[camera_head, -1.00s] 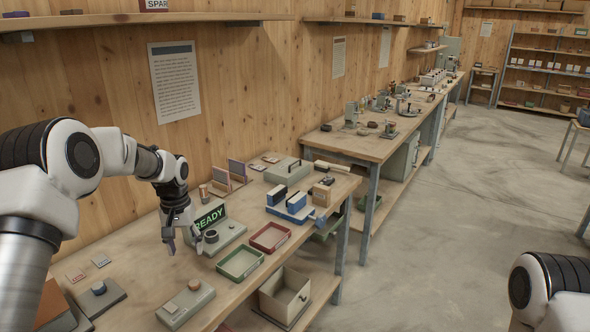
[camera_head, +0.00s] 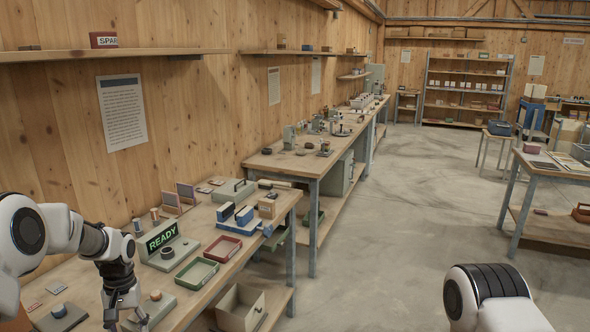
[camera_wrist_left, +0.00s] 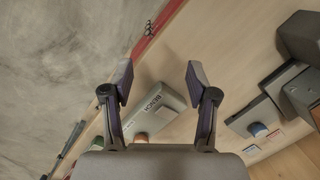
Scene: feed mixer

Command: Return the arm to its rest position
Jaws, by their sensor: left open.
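My left gripper (camera_head: 122,308) is at the lower left in the head view, pointing down above the near part of the workbench. It is open and empty; its two spread fingers also show in the left wrist view (camera_wrist_left: 158,82). Beyond the fingers in that view is a grey box (camera_wrist_left: 162,104) with a printed label and a round knob. In the head view this box (camera_head: 158,312) is partly hidden by the gripper. I cannot tell the gap between them. Part of my right arm (camera_head: 490,298) shows at the bottom right; its gripper is out of view.
The bench holds a green READY display (camera_head: 162,237), a green tray (camera_head: 197,273), a red tray (camera_head: 222,248), blue-based blocks (camera_head: 243,217) and a panel with a blue knob (camera_head: 58,311). A drawer-like box (camera_head: 240,308) sits below. Open floor (camera_head: 400,220) lies to the right.

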